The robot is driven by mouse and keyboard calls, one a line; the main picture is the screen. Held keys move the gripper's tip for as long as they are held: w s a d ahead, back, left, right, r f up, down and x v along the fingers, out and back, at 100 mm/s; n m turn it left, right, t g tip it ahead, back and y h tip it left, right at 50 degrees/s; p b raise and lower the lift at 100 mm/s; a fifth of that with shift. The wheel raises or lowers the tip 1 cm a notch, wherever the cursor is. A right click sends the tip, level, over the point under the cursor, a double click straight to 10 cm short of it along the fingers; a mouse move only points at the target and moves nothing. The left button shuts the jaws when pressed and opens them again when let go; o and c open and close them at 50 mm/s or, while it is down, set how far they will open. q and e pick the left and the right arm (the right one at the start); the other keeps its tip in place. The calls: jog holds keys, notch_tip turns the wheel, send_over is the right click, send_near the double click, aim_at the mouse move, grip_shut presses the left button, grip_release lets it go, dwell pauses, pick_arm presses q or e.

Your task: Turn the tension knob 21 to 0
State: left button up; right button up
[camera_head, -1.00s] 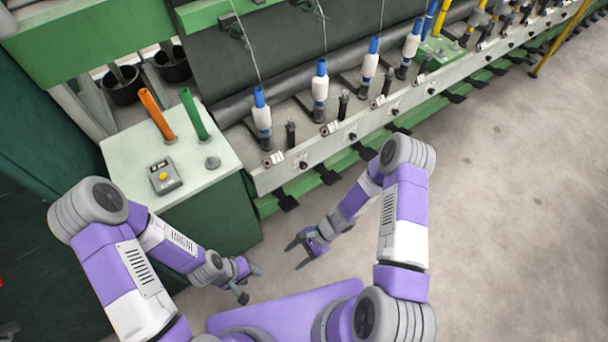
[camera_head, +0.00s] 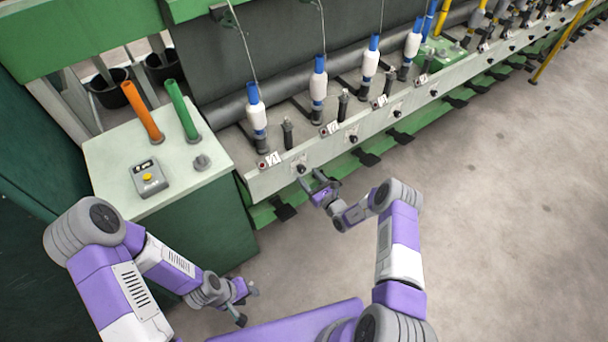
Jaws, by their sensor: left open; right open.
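Small black knobs sit along the pale front rail (camera_head: 270,183). The nearest knob (camera_head: 301,169) is on the left; another knob (camera_head: 353,139) and a third knob (camera_head: 397,113) follow to the right. Their numbers and settings are too small to read, so I cannot tell which is 21. My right gripper (camera_head: 311,178) is open and empty, with its fingers pointing at the rail just below the nearest knob. I cannot tell whether it touches the knob. My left gripper (camera_head: 248,305) is open and empty, low beside the green cabinet (camera_head: 215,235), away from the rail.
White-and-blue bobbins (camera_head: 257,118) stand on spindles behind the rail, with threads above. The cabinet top holds an orange tube (camera_head: 142,110), a green tube (camera_head: 182,110), a grey box (camera_head: 148,178) with a yellow button, and a grey dial (camera_head: 201,162). The floor (camera_head: 510,220) at right is clear.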

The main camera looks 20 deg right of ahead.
aim_at(303, 171)
jog(key=shift+b+x, duration=0.5)
jog(key=shift+x, duration=1.25)
jog(key=c, duration=1)
jog(key=shift+n, duration=0.4)
jog(key=n+p, duration=0.1)
jog(key=n, duration=0.3)
jog(key=n+p, duration=0.1)
jog(key=n, duration=0.3)
jog(key=shift+n, duration=0.7)
